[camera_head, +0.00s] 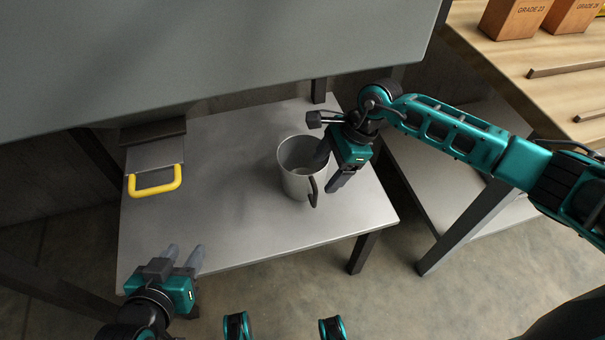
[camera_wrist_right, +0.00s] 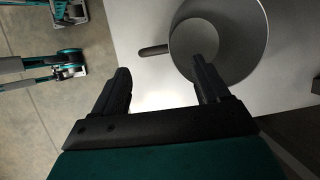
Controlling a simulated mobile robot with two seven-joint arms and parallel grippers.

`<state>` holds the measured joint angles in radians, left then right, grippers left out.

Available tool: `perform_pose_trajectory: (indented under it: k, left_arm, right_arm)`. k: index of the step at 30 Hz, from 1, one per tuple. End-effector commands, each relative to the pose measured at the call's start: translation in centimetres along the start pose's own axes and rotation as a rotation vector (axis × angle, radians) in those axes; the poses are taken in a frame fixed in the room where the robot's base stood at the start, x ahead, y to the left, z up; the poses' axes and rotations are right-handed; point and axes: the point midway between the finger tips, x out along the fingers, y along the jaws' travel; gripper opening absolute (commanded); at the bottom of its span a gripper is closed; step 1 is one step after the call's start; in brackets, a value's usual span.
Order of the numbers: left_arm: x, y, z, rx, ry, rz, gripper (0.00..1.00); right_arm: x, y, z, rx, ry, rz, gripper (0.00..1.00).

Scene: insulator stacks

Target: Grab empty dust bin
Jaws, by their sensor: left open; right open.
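The dust bin (camera_head: 293,182) is a grey, open-topped bucket with a dark handle on its right front side. It stands upright on the low grey table and looks empty inside. My right gripper (camera_head: 329,169) is open at the bin's right side, one finger over the rim near the mouth and the other outside. In the right wrist view the bin (camera_wrist_right: 248,70) is ahead, its handle pointing left between the open fingers (camera_wrist_right: 163,66); contact cannot be told. My left gripper (camera_head: 184,254) is open and empty by the table's front left edge.
A dustpan-like grey tool with a yellow handle (camera_head: 155,188) lies at the table's left back. The low table (camera_head: 230,232) is otherwise clear. A large grey panel (camera_head: 200,60) overhangs the back. A wooden table with orange boxes (camera_head: 512,18) stands right.

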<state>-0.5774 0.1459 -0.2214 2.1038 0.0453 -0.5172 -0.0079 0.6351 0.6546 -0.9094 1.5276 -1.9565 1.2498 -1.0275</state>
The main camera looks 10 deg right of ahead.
Motion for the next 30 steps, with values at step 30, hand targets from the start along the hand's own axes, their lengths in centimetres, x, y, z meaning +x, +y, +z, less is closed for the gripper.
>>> perform_pose_trajectory:
  k: [30]
  left_arm:
    - [0.8,0.8,1.2,-0.006,-0.011,0.02,0.43]
  right_arm:
    - [7.2,-0.1,0.3,-0.003,0.007,0.001,0.6]
